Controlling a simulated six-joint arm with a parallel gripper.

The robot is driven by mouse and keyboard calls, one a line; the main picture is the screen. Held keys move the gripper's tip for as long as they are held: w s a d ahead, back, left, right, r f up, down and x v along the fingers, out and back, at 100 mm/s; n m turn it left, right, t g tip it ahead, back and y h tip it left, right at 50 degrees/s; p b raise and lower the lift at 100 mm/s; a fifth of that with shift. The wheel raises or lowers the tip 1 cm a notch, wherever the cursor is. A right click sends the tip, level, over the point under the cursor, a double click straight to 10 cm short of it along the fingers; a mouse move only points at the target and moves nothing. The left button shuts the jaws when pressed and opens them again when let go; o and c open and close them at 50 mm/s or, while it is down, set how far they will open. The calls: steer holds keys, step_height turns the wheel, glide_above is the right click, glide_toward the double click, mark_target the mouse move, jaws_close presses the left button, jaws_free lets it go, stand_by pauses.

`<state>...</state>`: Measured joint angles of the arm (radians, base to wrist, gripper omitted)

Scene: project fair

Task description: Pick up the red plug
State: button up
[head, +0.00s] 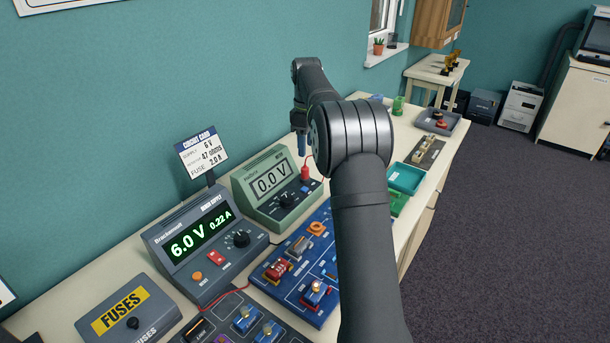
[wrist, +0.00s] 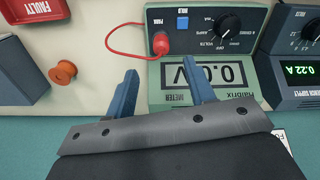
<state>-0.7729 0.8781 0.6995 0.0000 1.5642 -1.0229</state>
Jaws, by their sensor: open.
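The red plug (head: 305,174) stands at the right end of the green meter (head: 270,185) in the head view. In the wrist view the red plug (wrist: 160,43) sits on the meter's dark front panel, with a thin red lead looping off to the left. My gripper (wrist: 160,68) is open and empty, its two blue fingers apart. In the wrist view the plug lies just beyond the fingertips, sideways between them. In the head view my gripper (head: 302,148) hangs above the plug; my arm hides part of the bench to its right.
The power supply (head: 205,245) stands beside the meter, with a card behind it. The blue circuit board (head: 295,270) lies in front. An orange spool (wrist: 62,73), a grey box (wrist: 18,75) and a red tray labelled FAULTY (wrist: 35,12) lie left in the wrist view.

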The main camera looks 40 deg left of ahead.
mark_target(305, 167)
steer(key=f, duration=0.9)
steer(key=shift+s+a+f, duration=0.1)
steer(key=shift+a, duration=0.1)
steer(key=shift+c, duration=0.3)
jaws_close()
